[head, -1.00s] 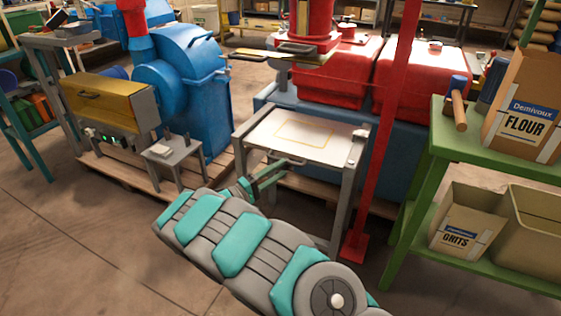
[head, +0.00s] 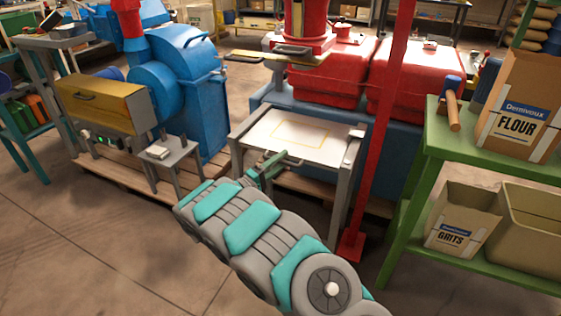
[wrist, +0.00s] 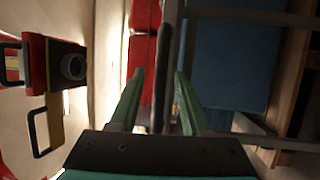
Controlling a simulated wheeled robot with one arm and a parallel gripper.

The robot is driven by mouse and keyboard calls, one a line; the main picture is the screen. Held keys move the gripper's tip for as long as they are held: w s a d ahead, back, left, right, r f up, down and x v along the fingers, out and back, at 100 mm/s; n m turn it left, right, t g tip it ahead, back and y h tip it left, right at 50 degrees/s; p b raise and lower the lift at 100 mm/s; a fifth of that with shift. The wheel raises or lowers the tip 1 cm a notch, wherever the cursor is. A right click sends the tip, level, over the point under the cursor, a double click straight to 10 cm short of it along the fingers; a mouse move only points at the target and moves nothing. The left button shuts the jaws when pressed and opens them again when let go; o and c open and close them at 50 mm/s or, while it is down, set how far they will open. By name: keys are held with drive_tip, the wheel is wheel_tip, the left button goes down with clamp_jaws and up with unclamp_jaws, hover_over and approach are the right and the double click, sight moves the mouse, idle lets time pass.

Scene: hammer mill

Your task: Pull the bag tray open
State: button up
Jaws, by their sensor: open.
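The bag tray (head: 335,150) is a pale flat top with a yellow outlined rectangle, set in a grey stand. A slim handle (head: 294,161) shows at its front edge. My gripper (head: 274,162) is at that front edge, by the handle. In the wrist view, the green fingers of my gripper (wrist: 160,73) are apart. A dark upright-looking bar (wrist: 161,95), which seems to be the handle, lies between them. I cannot tell whether either finger touches it. The tray's pale surface (wrist: 108,60) is to the left there.
A red post (head: 377,150) stands just right of the tray stand. A green table (head: 435,142) with a flour bag (head: 518,120) is further right. A small grey stand (head: 180,155) and blue machine (head: 200,105) are at left. Open floor lies in front.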

clamp_jaws()
drive_tip(key=shift+r, duration=0.1)
